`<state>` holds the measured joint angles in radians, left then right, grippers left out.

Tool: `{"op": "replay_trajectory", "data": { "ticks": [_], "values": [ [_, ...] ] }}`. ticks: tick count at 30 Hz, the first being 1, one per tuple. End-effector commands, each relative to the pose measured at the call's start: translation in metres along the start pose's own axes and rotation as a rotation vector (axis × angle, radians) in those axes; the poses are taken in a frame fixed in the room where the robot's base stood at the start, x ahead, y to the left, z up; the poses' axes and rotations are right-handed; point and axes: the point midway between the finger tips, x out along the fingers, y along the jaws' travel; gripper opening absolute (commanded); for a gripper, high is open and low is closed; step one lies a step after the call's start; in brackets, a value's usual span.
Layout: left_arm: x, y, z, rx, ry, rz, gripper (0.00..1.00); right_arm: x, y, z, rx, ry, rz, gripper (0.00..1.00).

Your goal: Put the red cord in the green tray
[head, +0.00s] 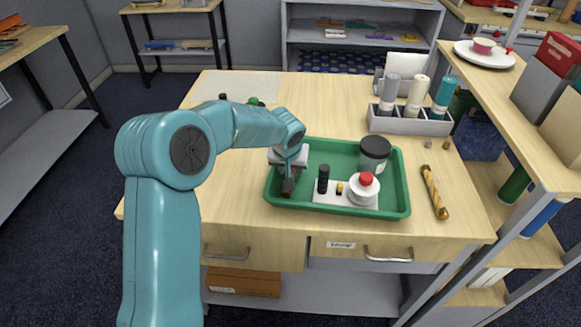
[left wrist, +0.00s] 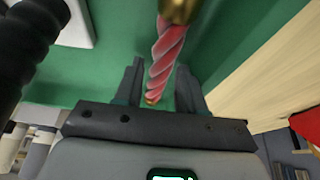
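The green tray (head: 338,152) lies on the wooden table. My left gripper (head: 287,188) is low at the tray's left end. In the left wrist view, the red twisted cord (left wrist: 167,52) with gold ends lies between the two fingers of my left gripper (left wrist: 163,85). Gaps show on both sides of the cord, so the fingers look open around it. Green tray surface (left wrist: 112,55) is behind the cord. Whether the cord rests on the tray floor is hard to tell. The cord is hidden in the head view. My right gripper is not in view.
The tray also holds a dark-lidded cup (head: 374,155), a white pot with a red knob (head: 364,188) and a black cylinder (head: 323,179). A gold twisted cord (head: 434,192) lies right of the tray. A grey rack of bottles (head: 409,123) stands behind.

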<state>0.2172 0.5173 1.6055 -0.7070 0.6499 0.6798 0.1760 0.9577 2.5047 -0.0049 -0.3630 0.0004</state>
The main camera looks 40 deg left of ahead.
Motion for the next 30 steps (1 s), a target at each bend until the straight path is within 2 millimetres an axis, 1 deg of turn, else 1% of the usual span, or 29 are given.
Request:
{"op": "replay_trajectory", "data": {
  "ticks": [5, 7, 8, 11, 18, 21, 25, 30],
  "values": [
    [-0.001, 0.000, -0.001, 0.000, 0.000, 0.000, 0.40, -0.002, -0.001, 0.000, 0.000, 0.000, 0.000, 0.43],
    [-0.006, 0.000, -0.002, 0.000, 0.000, 0.000, 0.40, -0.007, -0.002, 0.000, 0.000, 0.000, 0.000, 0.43],
    [-0.007, 0.000, -0.002, 0.000, 0.002, 0.000, 0.40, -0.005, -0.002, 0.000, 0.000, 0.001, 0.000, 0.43],
    [-0.025, 0.000, -0.002, -0.001, 0.004, 0.000, 0.40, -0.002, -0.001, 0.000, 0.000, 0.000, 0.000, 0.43],
    [-0.082, 0.001, -0.002, 0.000, 0.005, 0.002, 0.40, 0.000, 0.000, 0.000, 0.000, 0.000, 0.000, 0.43],
    [-0.101, 0.000, -0.002, 0.001, 0.003, 0.001, 0.40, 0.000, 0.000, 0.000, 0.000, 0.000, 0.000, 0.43],
    [-0.116, 0.000, -0.002, 0.000, 0.001, 0.001, 0.40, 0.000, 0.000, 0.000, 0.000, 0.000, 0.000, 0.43],
    [-0.123, 0.000, -0.001, 0.000, 0.000, 0.000, 0.40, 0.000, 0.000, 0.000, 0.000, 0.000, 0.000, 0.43]
  ]
}}
